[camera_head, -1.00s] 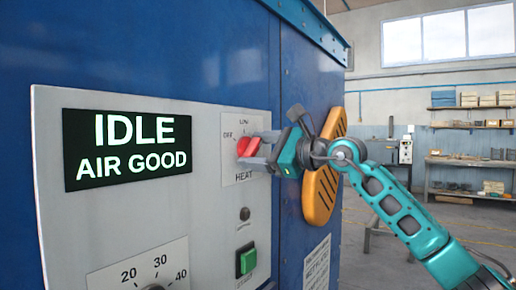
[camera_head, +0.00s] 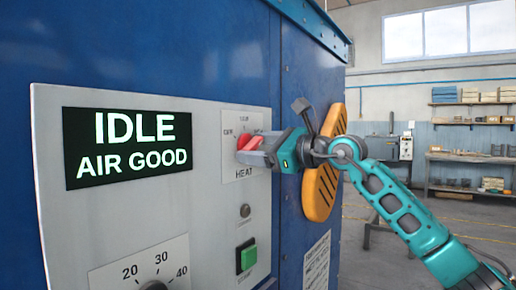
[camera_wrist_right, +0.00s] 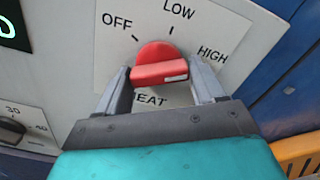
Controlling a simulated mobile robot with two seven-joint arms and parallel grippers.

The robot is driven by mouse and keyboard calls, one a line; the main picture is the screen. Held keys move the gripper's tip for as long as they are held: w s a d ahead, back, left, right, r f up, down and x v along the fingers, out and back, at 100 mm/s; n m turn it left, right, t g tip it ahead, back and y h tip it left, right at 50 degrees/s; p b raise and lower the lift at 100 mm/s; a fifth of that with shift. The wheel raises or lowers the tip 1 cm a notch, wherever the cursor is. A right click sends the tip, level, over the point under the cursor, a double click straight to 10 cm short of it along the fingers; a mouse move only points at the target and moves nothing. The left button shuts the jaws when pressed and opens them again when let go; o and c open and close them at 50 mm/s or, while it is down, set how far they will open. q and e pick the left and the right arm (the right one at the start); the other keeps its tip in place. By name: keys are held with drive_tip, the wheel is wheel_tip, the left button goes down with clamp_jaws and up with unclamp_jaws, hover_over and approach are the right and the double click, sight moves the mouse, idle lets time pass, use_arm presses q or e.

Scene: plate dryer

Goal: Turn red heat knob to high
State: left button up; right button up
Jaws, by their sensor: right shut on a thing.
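The red heat knob (camera_head: 247,143) is on the white panel of the blue machine, above the word HEAT. My right gripper (camera_head: 255,151) reaches it from the right and is shut on it. In the right wrist view, the knob (camera_wrist_right: 155,52) has its raised bar between the two grey fingers of my right gripper (camera_wrist_right: 158,72). The white mark on the bar is at its right end, on the side of the HIGH label (camera_wrist_right: 212,55). The OFF (camera_wrist_right: 117,22) and LOW (camera_wrist_right: 180,9) labels are readable. My left gripper is not in view.
A lit display (camera_head: 128,147) reads IDLE AIR GOOD. Below the knob are a small round button (camera_head: 245,211) and a green switch (camera_head: 247,259). A numbered dial (camera_head: 153,286) is at the lower left. An orange slotted handle (camera_head: 320,192) stands close behind my right wrist.

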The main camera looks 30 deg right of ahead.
drive_tip(key=o, duration=1)
drive_tip(key=shift+c, duration=0.2)
drive_tip(key=b+v, duration=0.7)
drive_tip(key=v, duration=0.6)
